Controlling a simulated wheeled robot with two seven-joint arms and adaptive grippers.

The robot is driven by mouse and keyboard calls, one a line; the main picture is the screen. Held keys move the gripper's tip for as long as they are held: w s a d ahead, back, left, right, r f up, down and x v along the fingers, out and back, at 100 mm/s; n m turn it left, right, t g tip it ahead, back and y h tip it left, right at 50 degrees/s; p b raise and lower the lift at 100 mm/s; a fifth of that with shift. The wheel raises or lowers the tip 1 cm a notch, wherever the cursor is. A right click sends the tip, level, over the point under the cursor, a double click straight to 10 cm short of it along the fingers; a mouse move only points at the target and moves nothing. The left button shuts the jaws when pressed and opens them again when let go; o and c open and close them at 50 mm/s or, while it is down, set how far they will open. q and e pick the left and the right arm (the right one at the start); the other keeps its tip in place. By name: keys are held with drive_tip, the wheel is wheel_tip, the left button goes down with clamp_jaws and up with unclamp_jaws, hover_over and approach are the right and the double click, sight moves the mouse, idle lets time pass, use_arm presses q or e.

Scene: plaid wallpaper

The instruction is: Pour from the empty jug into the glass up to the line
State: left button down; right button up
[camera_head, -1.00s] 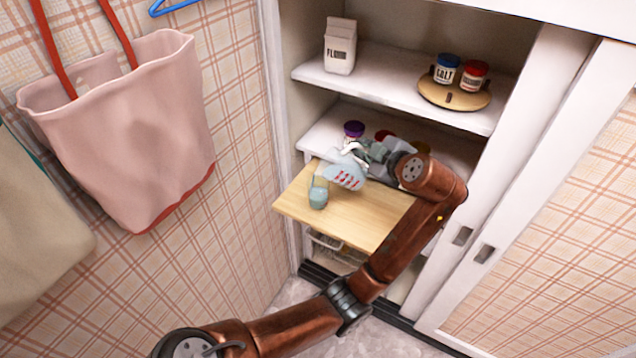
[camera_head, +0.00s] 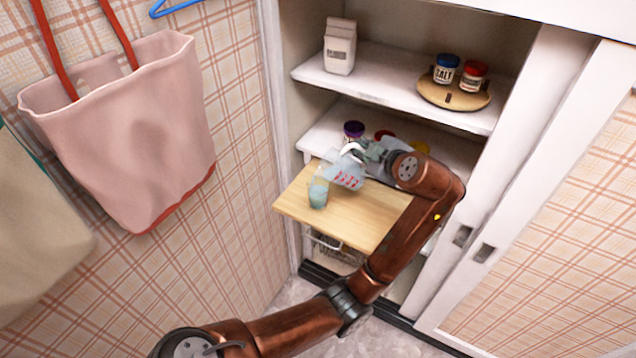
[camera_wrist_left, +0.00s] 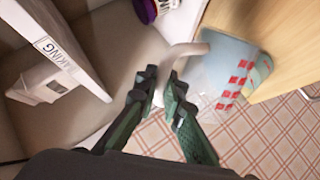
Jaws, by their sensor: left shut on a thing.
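The jug (camera_head: 347,171) is clear with red marks and a pale handle. It is tilted, its lip at the rim of the glass. My left gripper (camera_head: 357,151) is shut on the handle; in the left wrist view the gripper (camera_wrist_left: 163,88) pinches the pale handle (camera_wrist_left: 184,52). Pale blue shows inside the jug (camera_wrist_left: 228,62) there, so it does not look empty. The glass (camera_head: 318,196) stands upright on the wooden board (camera_head: 372,215) and holds blue-grey liquid over much of its height. Its line is too small to make out. My right gripper is not in view.
A purple-lidded jar (camera_head: 353,130) and other lidded containers stand on the shelf behind the jug. A flour carton (camera_head: 340,46) and a round wooden tray (camera_head: 432,96) with two jars are above. The board's front is clear. A pink bag (camera_head: 130,130) hangs left.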

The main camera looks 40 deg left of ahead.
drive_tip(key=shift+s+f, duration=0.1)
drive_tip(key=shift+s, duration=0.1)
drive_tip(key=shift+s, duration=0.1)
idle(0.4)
use_arm(q)
drive_tip(key=shift+s+a+r, duration=0.1)
drive_tip(key=shift+s+a, duration=0.05)
idle(0.3)
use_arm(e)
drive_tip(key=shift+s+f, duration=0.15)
use_arm(q)
drive_tip(key=shift+a, duration=0.1)
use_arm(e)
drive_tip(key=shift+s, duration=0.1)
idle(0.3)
use_arm(q)
drive_tip(key=shift+s+n, duration=0.1)
drive_tip(key=shift+n, duration=0.2)
drive_tip(key=shift+a+p, duration=0.1)
drive_tip(key=shift+p, duration=0.2)
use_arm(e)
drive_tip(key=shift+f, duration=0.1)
